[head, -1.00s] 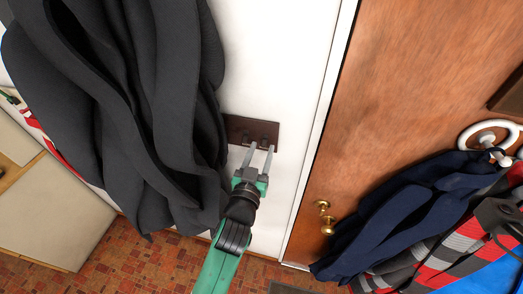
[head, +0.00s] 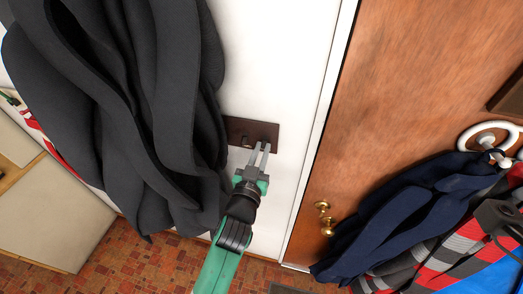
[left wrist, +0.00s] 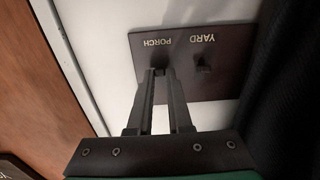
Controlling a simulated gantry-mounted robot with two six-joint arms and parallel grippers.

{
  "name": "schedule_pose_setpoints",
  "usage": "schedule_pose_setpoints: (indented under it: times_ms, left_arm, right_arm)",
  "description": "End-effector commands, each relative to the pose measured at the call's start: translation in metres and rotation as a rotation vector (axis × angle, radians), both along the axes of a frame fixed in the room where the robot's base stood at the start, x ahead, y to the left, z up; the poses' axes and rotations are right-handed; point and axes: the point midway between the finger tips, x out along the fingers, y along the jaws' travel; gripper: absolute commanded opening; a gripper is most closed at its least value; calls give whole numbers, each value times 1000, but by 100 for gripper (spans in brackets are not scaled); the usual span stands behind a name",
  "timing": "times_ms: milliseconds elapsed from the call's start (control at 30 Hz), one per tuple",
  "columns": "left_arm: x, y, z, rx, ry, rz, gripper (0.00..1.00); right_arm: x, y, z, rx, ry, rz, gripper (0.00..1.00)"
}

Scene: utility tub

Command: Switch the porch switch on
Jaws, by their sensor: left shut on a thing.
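A dark brown switch plate (head: 262,128) is on the white wall between the dark coat and the door. In the left wrist view the plate (left wrist: 222,82) shows upside down, lettered PORCH and YARD. The porch switch (left wrist: 159,71) sits under the PORCH lettering, between my left gripper's fingertips (left wrist: 160,74). The yard switch (left wrist: 203,68) stands free beside them. In the head view my left gripper (head: 262,147) is at the plate's lower right part, shut on the porch switch. The fingers partly hide this switch, and I cannot tell which way it is set. My right gripper is out of view.
A large dark grey coat (head: 120,110) hangs close to the left of the plate. A wooden door (head: 400,100) with brass knobs (head: 326,222) is to the right, with a navy garment (head: 400,210) hanging near it. The wall around the plate's right side is bare.

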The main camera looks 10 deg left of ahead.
Motion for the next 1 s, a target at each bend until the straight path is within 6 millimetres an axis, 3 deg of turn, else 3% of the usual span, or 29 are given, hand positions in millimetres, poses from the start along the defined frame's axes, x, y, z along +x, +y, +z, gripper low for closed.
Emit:
schedule_pose_setpoints:
  times_ms: [267, 700, 1000]
  left_arm:
    - [0, 0, 13, 9, 77, 2, 0]
    - [2, 0, 30, 49, 427, 1, 0]
    - [8, -1, 34, 77, 683, 1, 0]
  right_arm:
    - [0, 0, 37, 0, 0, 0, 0]
    - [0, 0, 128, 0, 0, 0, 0]
    - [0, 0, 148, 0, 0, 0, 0]
